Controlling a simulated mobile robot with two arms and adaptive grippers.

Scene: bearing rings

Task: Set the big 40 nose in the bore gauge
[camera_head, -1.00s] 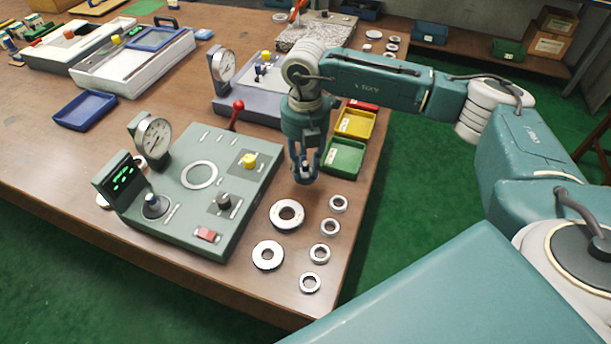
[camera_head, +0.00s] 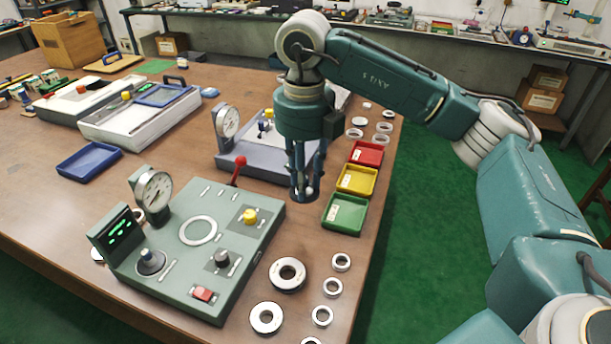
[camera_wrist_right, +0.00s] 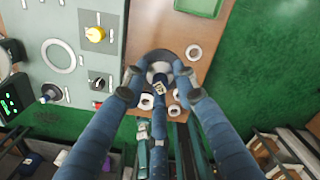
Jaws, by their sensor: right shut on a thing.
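My right gripper (camera_head: 305,193) is above the table, pointing down, right of the grey-green gauge station (camera_head: 185,262). In the right wrist view its fingers (camera_wrist_right: 160,78) are shut on a round grey piece (camera_wrist_right: 160,60), probably the big nose; a small pale label shows near it, its number too small to read. The fingers partly hide the piece in the head view. The station has a dial (camera_head: 155,190), a lit display (camera_head: 117,237), a dark post with a blue-grey top (camera_head: 150,261) and a pale ring on its top (camera_head: 198,230). Which part is the bore gauge seat, I cannot tell.
Two big rings (camera_head: 287,275) and several small rings (camera_head: 341,262) lie right of the station. Green (camera_head: 345,213), yellow (camera_head: 357,180) and red (camera_head: 367,153) trays stand along the right table edge. A red-knobbed lever (camera_head: 239,163) rises behind the station. A second dial station (camera_head: 240,165) is further back.

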